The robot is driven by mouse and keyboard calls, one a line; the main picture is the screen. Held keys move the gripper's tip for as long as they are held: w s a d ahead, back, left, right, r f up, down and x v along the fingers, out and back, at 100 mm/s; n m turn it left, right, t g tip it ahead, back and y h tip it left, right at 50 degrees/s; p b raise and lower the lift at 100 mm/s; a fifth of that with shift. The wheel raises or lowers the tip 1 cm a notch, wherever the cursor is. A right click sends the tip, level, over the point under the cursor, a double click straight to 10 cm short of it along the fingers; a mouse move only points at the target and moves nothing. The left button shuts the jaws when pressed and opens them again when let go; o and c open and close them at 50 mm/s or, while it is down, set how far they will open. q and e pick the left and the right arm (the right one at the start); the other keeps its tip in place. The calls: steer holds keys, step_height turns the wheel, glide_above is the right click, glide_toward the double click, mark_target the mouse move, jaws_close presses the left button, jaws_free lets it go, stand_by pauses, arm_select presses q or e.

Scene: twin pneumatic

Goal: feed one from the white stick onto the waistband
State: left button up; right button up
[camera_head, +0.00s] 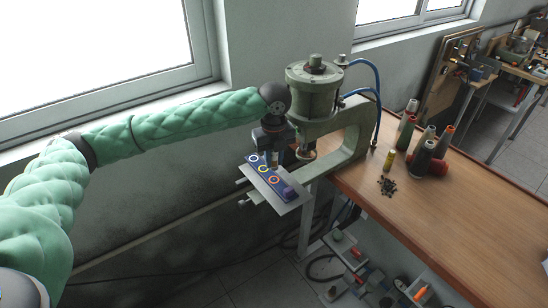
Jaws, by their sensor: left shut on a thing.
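My left gripper (272,161) points down at the front of a grey-green press (315,90). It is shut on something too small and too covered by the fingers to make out. Below it a dark blue piece (268,175), perhaps the waistband, lies on a flat metal plate (293,203). Whitish, yellow and orange rings show along it, and a bluish lump is at its near end. I cannot tell whether the gripper touches it. I cannot make out a white stick for certain. My right gripper is not in view.
A wooden bench (440,200) stands to the right. On it are several thread cones (424,158), a small yellow tube (389,159) and a pile of dark bits (387,186). Blue hoses (377,85) run behind the press. The bench's near right part is clear.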

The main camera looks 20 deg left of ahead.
mark_target(274, 169)
arm_select(q)
steer(key=shift+r+p, duration=0.1)
steer(key=shift+p, duration=0.3)
steer(key=shift+f, duration=2.2)
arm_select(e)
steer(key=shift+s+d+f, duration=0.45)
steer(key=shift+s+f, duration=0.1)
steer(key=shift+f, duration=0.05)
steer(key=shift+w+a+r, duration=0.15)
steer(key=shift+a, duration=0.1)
arm_select(q)
steer(key=shift+p, duration=0.4)
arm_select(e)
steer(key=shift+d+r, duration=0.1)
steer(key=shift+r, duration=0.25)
